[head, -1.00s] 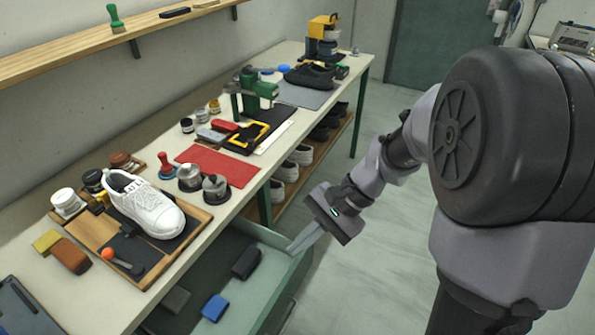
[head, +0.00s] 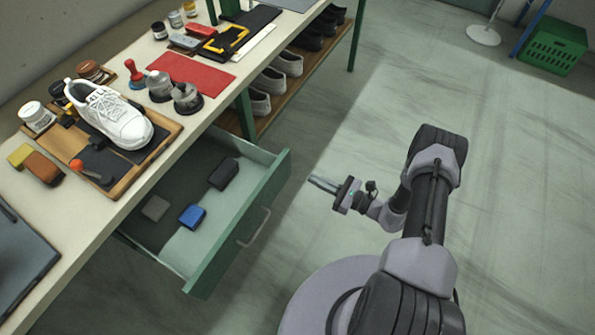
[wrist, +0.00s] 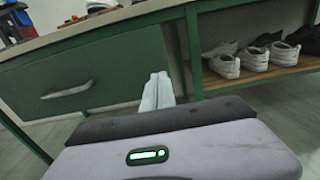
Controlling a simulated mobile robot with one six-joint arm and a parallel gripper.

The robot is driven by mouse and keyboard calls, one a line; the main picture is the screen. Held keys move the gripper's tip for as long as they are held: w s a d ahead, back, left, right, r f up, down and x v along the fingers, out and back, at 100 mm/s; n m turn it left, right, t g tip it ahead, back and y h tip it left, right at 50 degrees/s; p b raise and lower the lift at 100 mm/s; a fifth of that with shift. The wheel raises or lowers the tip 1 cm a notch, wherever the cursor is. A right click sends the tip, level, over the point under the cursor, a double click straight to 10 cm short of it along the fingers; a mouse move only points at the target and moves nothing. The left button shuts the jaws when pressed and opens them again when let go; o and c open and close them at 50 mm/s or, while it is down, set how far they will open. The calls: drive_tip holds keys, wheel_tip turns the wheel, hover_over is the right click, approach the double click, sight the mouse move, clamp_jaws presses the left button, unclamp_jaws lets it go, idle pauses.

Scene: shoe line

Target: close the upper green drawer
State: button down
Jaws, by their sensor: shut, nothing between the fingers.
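The upper green drawer (head: 228,235) stands pulled out from under the bench in the head view. Its inside shows, with a blue block (head: 192,216), a dark block (head: 224,173) and a grey block (head: 155,208) lying in it. Its bar handle (head: 254,228) is on the outer face. My gripper (head: 322,184) is shut and empty, in front of the drawer and to its right, apart from it. In the wrist view a green drawer front (wrist: 105,72) with a handle (wrist: 67,90) lies beyond my shut fingers (wrist: 156,92).
The bench top (head: 110,215) holds a white shoe (head: 108,115) on a wooden tray (head: 150,150), a red mat (head: 190,72) and small tools. Shoes stand on a lower shelf (head: 290,88). A green crate (head: 552,45) is at the far right. The floor around my arm is clear.

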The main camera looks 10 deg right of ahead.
sight(288, 167)
drive_tip(key=b+x, duration=0.2)
drive_tip(key=x, duration=0.5)
drive_tip(key=shift+w+a, duration=0.1)
drive_tip(key=shift+a, duration=0.1)
